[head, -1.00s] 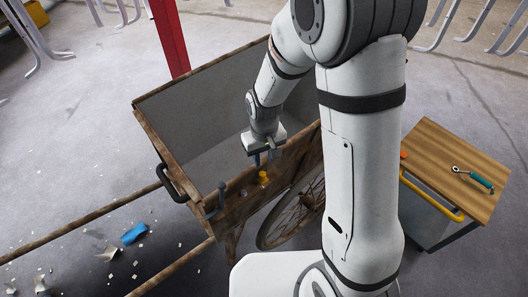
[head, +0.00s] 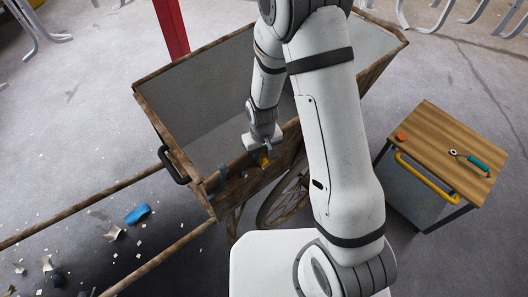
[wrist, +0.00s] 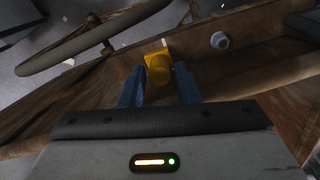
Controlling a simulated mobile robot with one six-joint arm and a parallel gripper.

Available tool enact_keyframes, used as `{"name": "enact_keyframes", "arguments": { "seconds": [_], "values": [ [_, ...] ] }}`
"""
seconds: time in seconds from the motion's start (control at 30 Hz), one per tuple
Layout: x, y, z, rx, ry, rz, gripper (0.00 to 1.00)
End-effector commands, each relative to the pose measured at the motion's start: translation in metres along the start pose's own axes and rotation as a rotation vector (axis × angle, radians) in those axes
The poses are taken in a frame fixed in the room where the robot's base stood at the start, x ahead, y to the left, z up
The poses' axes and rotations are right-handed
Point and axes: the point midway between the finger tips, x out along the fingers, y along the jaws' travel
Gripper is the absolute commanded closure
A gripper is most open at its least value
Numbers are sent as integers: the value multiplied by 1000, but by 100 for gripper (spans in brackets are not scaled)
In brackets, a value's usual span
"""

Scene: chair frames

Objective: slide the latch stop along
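The latch stop appears to be the yellow piece (head: 265,161) on the near side board of the wooden cart (head: 235,190). In the wrist view it is a yellow round knob on a small block (wrist: 158,68). My gripper (head: 262,153) is at the board, right by the yellow piece, which it partly hides in the head view. In the wrist view the two blue fingers of my gripper (wrist: 160,88) are apart, with the knob between and just beyond their tips. I cannot tell whether either finger touches it.
A grey bolt head (wrist: 220,40) sits on the board near the knob. A dark handle (head: 174,166) is on the cart's left end. A spoked wheel (head: 284,203) stands below the side board. A small wooden-topped table (head: 440,150) with tools is at right. Debris lies on the floor at lower left.

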Motion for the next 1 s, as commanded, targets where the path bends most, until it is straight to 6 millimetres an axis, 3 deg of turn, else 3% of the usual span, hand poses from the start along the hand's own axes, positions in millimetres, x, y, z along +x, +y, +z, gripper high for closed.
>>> {"name": "enact_keyframes", "arguments": {
  "seconds": [0.1, 0.47, 1.0],
  "values": [
    [0, 0, 0, 1, 0, 0, 71],
    [0, 0, 0, 1, 0, 0, 100],
    [2, 4, -1, 2, 1, 0, 100]
  ]
}}
